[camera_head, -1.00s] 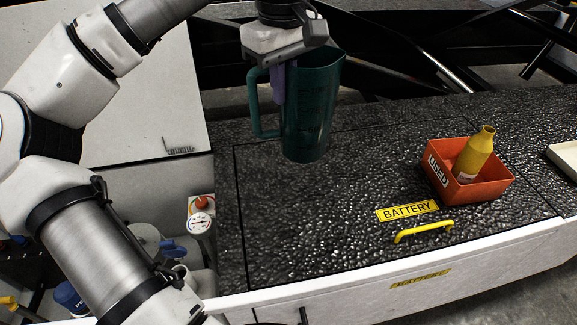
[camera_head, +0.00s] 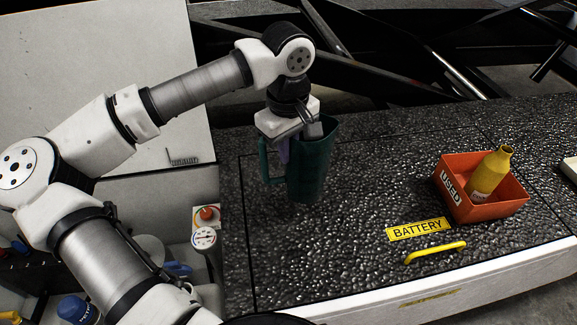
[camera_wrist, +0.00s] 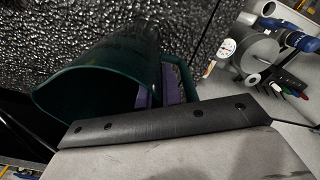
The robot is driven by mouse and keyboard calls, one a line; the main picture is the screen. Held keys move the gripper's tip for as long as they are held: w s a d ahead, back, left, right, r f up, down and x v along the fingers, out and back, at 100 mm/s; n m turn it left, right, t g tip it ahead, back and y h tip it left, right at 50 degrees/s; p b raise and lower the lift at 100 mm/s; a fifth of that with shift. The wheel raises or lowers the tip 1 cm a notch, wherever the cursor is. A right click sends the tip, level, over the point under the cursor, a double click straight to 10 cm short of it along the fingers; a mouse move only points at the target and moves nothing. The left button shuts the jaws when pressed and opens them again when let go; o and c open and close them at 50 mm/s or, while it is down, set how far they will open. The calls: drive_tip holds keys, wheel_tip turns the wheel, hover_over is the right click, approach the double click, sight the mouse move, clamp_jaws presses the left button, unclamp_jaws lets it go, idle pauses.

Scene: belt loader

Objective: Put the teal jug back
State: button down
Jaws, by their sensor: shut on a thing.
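The teal jug (camera_head: 309,170) is upright at the left part of the dark textured deck (camera_head: 345,225) in the head view. My gripper (camera_head: 285,145) is above it and shut on the jug's left side, by its wall or handle. Purple finger pads show beside the teal jug in the wrist view (camera_wrist: 105,92), where its open mouth faces the camera. The gripper body hides part of the jug's rim. I cannot tell for sure whether the jug's base touches the deck.
An orange-red bin (camera_head: 484,207) holding a yellow bottle (camera_head: 490,172) stands on the deck at right. A yellow BATTERY label (camera_head: 418,229) and yellow handle (camera_head: 435,252) lie in front. Black beams cross behind. The middle deck is clear.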

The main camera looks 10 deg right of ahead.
drive_tip(key=p, duration=0.1)
hover_over(288, 188)
drive_tip(key=shift+f, duration=3.25)
drive_tip(key=shift+f, duration=0.15)
drive_tip(key=c, duration=1.6)
unclamp_jaws()
drive_tip(key=shift+o, duration=0.2)
drive_tip(key=r+b, duration=0.3)
drive_tip(key=r, duration=0.9)
drive_tip(key=shift+s+r, duration=0.2)
